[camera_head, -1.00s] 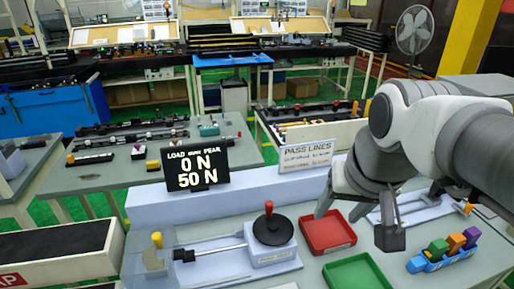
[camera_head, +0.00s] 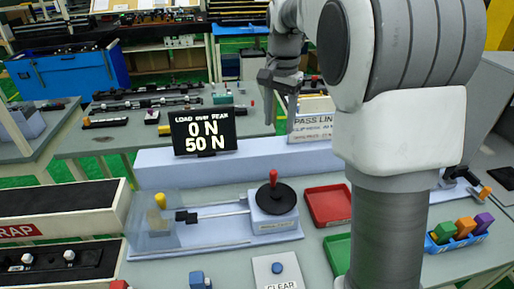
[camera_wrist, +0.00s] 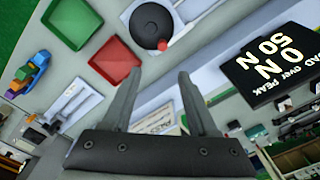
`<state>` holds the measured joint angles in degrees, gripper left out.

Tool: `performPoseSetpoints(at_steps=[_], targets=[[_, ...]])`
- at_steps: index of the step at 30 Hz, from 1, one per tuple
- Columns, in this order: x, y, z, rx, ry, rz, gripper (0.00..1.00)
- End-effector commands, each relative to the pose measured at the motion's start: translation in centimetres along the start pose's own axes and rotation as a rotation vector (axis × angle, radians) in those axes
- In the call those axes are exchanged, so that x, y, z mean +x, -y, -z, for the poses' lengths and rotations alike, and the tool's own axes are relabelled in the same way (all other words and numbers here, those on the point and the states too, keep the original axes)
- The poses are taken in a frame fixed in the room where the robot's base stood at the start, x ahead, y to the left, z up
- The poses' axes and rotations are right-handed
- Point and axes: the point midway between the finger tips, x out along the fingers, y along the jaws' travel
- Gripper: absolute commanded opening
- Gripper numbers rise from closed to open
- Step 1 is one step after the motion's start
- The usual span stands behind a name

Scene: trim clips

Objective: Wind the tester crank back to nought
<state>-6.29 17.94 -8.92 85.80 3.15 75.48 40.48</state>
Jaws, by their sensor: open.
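The tester crank, a black disc (camera_head: 276,203) with a red knob (camera_head: 273,176), sits on the pale tester block at the bench's middle; the knob is at the disc's far edge. The crank also shows in the wrist view (camera_wrist: 148,26). A rod runs left from the block to a yellow-topped part (camera_head: 160,201) behind a clear cover. The display (camera_head: 203,131) reads 0 N over 50 N. My gripper (camera_head: 281,110) is open and empty, raised behind and above the crank, apart from it. Its fingers show in the wrist view (camera_wrist: 160,76).
A red tray (camera_head: 328,205) and a green tray (camera_head: 337,252) lie right of the tester. A CLEAR button plate (camera_head: 276,270) is in front. A blue holder with coloured blocks (camera_head: 460,236) stands at right. A pass-lines sign (camera_head: 311,128) stands behind, near my gripper.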

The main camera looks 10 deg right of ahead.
Motion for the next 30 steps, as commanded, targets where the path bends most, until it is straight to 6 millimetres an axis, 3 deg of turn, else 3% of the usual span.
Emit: performPoseSetpoints(at_steps=[7, 11, 24, 30], targets=[[1.3, 0.6, 0.6, 0.029, 0.011, -0.018, 0.59], [3.1, 0.6, 0.6, 0.028, 0.012, -0.019, 0.59], [12.6, 0.4, 0.4, 0.027, 0.013, -0.020, 0.59], [16.1, 0.3, 0.4, 0.027, 0.011, -0.018, 0.59]])
